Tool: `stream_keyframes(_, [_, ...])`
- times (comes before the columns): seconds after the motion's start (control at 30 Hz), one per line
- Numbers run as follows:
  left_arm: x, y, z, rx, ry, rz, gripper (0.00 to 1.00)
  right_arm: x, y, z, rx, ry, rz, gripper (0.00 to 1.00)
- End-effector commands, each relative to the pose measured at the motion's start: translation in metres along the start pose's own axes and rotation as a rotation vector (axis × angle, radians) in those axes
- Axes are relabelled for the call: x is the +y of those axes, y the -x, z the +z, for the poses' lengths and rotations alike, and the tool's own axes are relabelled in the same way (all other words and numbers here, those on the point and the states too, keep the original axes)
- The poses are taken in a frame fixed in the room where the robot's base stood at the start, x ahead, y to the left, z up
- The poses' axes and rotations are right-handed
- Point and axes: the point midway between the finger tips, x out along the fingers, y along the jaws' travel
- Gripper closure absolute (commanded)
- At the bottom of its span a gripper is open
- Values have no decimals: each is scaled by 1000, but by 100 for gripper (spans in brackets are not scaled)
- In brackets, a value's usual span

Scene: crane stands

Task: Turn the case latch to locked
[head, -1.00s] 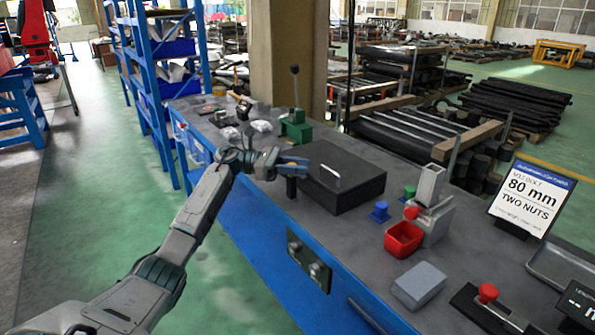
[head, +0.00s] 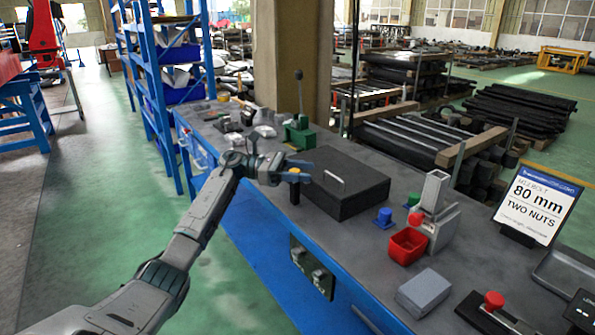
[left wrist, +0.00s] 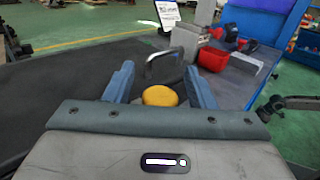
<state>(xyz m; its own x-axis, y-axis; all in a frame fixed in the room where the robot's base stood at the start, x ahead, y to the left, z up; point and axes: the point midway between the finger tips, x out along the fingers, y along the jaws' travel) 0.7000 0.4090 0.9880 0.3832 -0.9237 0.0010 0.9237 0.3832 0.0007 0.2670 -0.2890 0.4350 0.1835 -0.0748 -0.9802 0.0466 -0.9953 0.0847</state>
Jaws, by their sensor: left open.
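The black case (head: 345,186) sits closed on the workbench, with a pale bar handle on its lid. The handle also shows in the left wrist view (left wrist: 165,62). A dark upright piece with a yellow round top (head: 294,178) stands at the case's near left side; I cannot tell for sure that it is the latch. My left gripper (head: 304,171) is open at this yellow top. In the left wrist view the yellow top (left wrist: 160,96) lies between the two blue-grey fingers, with gaps showing. A dark arm-like shape (left wrist: 285,104), perhaps my right gripper, shows at that view's right edge.
A red bin (head: 407,245), a blue knob piece (head: 384,217) and a grey block (head: 424,292) stand right of the case. A green lever press (head: 299,131) stands behind it. A sign (head: 537,200) stands at the right.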

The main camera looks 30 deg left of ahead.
Motion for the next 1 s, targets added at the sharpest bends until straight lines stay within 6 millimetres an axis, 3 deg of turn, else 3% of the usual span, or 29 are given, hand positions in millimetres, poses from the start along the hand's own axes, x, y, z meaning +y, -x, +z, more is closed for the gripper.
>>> stream_keyframes(0.1, [0, 9, -2, 3, 0, 1, 50, 0, -2, 0, -4, 0, 0, 100])
stream_keyframes(0.6, [1, 96, -2, 2, 0, 2, 50, 0, 75, -34, 62, 8, 4, 100])
stream_keyframes(1.0, [0, 108, 0, 0, -1, 0, 50, 0, 86, -36, 66, 10, 5, 100])
